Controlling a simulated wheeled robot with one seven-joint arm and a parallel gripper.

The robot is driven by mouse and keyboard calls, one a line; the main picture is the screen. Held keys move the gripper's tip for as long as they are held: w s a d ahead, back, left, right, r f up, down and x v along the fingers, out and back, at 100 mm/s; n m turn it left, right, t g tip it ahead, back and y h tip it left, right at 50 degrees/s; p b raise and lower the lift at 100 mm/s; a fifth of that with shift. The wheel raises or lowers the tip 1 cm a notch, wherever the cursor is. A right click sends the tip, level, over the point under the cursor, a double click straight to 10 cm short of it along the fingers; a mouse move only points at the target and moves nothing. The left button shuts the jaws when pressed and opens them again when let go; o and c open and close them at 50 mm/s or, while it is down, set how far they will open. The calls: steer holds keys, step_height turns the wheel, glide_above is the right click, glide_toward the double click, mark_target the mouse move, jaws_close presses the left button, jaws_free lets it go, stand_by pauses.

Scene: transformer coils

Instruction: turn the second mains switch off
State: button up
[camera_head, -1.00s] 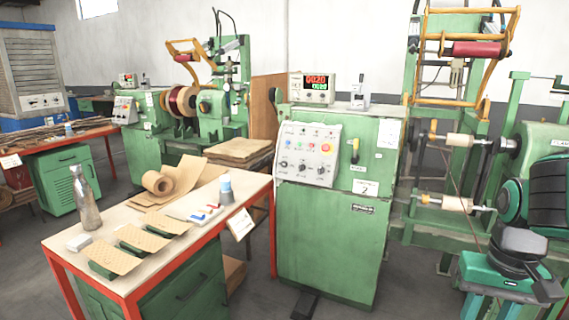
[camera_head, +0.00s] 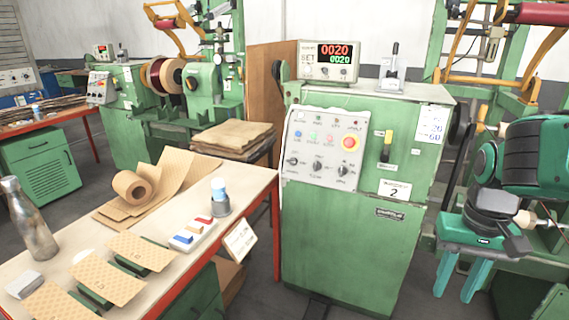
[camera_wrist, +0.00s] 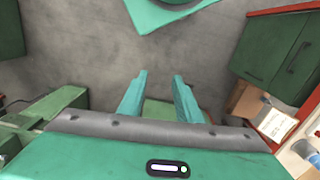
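The green machine cabinet (camera_head: 340,245) with a plate marked 2 (camera_head: 394,189) stands in the middle of the head view. On the right of its front is a switch with a yellow handle (camera_head: 388,138), over a darker lower part. The handle looks upright; its on/off marking is too small to read. My gripper (camera_head: 459,292) hangs to the right of the cabinet and lower than the switch, fingers pointing down, apart from it. In the wrist view my gripper (camera_wrist: 159,78) has its two fingers apart with nothing between them. The switch is not seen there.
Left of the switch are a control panel (camera_head: 323,148) with knobs and a red emergency button (camera_head: 350,143). A counter display (camera_head: 328,61) stands on top. A red-edged worktable (camera_head: 255,182) with paper, a bottle and boxes is at the left.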

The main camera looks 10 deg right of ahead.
steer(key=shift+o, duration=0.4)
steer(key=shift+d, duration=0.15)
steer(key=o, duration=0.5)
steer(key=shift+s+r, duration=0.15)
steer(key=shift+s, duration=0.15)
steer(key=shift+c, duration=0.2)
steer(key=w+d+f+m+t+h, duration=0.1)
steer(key=w+d+h, duration=0.15)
steer(key=w, duration=0.85)
steer(key=w+d+m+t+h, duration=0.1)
steer(key=w+m+h, duration=0.15)
steer(key=w, duration=0.85)
steer(key=w+d+f+m+t+h, duration=0.1)
steer(key=w+h, duration=0.2)
steer(key=w, duration=0.8)
steer(key=n+t+h, duration=0.3)
steer(key=n+t, duration=0.1)
steer(key=t, duration=0.8)
glide_toward(291, 162)
steer(key=x, duration=0.8)
